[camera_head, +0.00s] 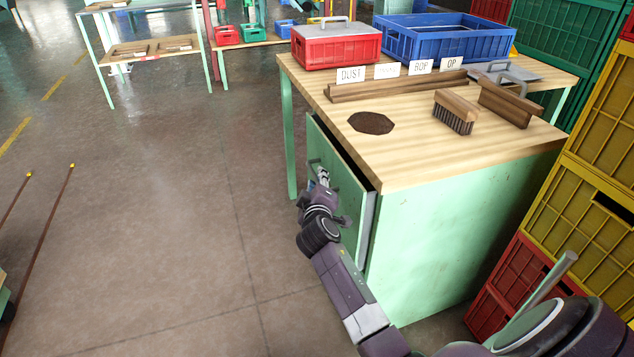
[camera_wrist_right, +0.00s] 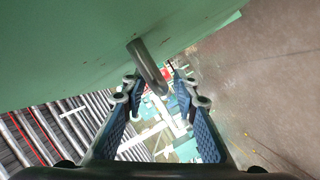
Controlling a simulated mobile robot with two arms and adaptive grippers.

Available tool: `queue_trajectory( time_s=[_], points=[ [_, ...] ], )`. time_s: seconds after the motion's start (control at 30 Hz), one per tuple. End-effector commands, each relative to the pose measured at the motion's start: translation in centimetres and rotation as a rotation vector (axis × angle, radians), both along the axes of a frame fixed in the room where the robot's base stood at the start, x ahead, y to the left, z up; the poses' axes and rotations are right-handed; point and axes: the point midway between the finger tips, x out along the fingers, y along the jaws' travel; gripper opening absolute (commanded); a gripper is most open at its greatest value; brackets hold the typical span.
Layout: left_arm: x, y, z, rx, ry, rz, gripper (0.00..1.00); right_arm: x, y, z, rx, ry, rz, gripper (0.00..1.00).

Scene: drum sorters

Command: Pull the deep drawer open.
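The deep drawer (camera_head: 347,205) has a tall pale green front on the side of the workbench cabinet (camera_head: 440,245). Its front stands a little out from the cabinet, with a dark gap along the top. A bent metal handle (camera_wrist_right: 149,66) sticks out from the green front in the right wrist view. My right gripper (camera_head: 322,180) is at the drawer front by the handle. In the right wrist view its fingers (camera_wrist_right: 158,90) are spread, with the handle's end between the tips; I see no clear contact. My left gripper is out of view.
The wooden benchtop (camera_head: 430,160) holds a red box (camera_head: 336,50), a blue crate (camera_head: 445,42), a brush (camera_head: 456,110) and label cards. Stacked yellow and red crates (camera_head: 590,180) stand close on the right. The floor (camera_head: 150,200) left of the drawer is clear.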

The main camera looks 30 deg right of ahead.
Motion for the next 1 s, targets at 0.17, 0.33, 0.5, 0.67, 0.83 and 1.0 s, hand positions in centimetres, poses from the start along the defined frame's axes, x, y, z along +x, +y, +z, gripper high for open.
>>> queue_trajectory(
  time_s=[0.17, 0.33, 0.5, 0.67, 0.83, 1.0],
  points=[
    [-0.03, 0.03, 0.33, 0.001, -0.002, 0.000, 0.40, 0.33, -0.19, -0.09, 0.002, 0.000, 0.000, 0.27],
    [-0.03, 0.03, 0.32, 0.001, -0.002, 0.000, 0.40, 0.30, -0.18, -0.08, 0.002, 0.000, 0.000, 0.24],
    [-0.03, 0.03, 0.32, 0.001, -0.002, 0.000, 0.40, 0.30, -0.16, -0.09, 0.002, 0.000, 0.000, 0.05],
    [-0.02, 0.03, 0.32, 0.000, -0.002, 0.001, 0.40, 0.29, -0.16, -0.11, 0.002, 0.000, 0.000, 0.00],
    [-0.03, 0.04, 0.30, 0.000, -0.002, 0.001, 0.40, 0.28, -0.14, -0.11, 0.003, 0.000, 0.001, 0.00],
    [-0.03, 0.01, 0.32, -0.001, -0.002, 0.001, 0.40, 0.32, -0.17, -0.11, 0.003, 0.000, 0.001, 0.00]
  ],
)
